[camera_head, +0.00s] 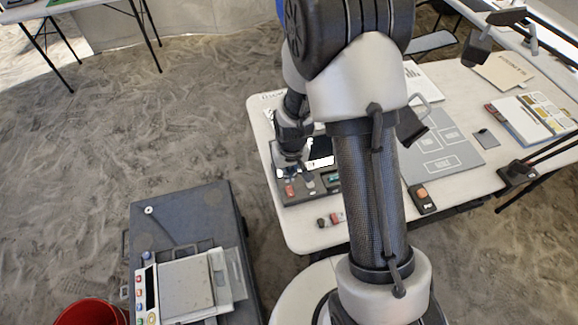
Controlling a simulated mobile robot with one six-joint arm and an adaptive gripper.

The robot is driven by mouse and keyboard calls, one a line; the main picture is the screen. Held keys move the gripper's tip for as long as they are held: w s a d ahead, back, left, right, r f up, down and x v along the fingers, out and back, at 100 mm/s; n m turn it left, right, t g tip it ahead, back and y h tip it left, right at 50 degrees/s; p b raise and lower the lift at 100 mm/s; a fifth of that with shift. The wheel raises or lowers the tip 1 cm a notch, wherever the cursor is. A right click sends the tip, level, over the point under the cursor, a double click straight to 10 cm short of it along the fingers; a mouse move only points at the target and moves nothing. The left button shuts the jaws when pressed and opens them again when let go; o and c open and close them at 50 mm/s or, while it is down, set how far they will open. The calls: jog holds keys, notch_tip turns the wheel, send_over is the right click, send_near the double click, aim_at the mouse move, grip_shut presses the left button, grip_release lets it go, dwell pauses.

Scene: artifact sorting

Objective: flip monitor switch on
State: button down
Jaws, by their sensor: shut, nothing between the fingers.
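The monitor (308,188) is a dark grey unit on the white table, left of my arm. Its black-and-white screen (321,152) is at the back, and its front panel carries a red control (290,190) and other small parts. I cannot tell which of these is the switch, or its position. My gripper (294,172) points down over the left part of the monitor, close to the panel. It is shut and empty. Whether its fingertips touch the panel is too small to tell. My arm hides the area right of the monitor.
The white table (305,238) also holds small red and grey pieces (331,219), a black box with an orange button (422,198), a grey marked board (445,150) and a tray (532,118). A dark case (190,212) with a scale and a red bucket (92,313) stand at lower left.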

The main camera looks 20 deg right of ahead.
aim_at(287, 184)
jog(key=f, duration=0.1)
jog(key=f+b, duration=0.1)
jog(key=f, duration=0.2)
jog(key=shift+w+f, duration=0.4)
jog(key=shift+w+f+g, duration=0.25)
jog(key=shift+f+g, duration=0.2)
jog(key=shift+g, duration=0.05)
jog(key=shift+s, duration=0.1)
jog(key=shift+r, duration=0.2)
jog(key=shift+r+p, duration=0.65)
notch_tip(287, 184, up, 14)
jog(key=w+p, duration=0.2)
jog(key=p, duration=0.3)
